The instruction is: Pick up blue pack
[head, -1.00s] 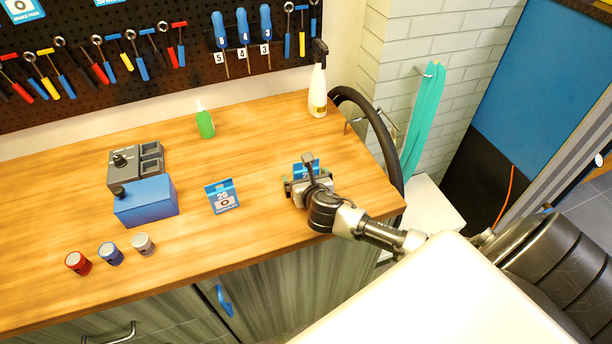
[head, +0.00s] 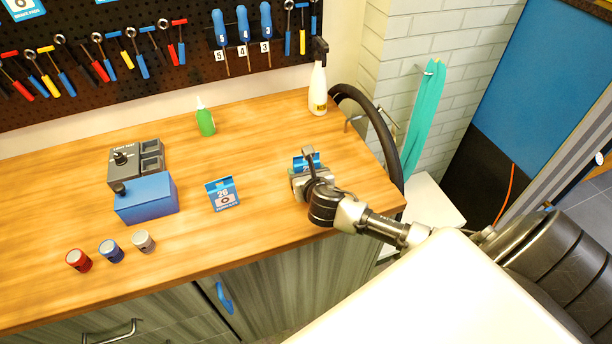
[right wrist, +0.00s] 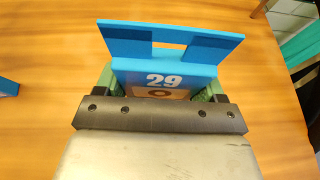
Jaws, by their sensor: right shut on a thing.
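A blue pack (head: 307,161) stands at the right part of the wooden bench, mostly hidden behind my right gripper (head: 304,172) in the head view. In the right wrist view the pack (right wrist: 165,76) shows a blue hanging tab with a slot and a label reading 29. The green-padded fingers of my right gripper (right wrist: 160,91) are shut on its two sides. A second blue pack (head: 222,194), labelled 26, stands on the bench to the left, apart from the gripper. My left gripper is not in view.
On the wooden bench (head: 260,140) are a blue box (head: 147,200), a grey tray unit (head: 137,162), small red, blue and grey canisters (head: 111,251), a green bottle (head: 205,121) and a white spray bottle (head: 317,88). The bench between the packs is clear.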

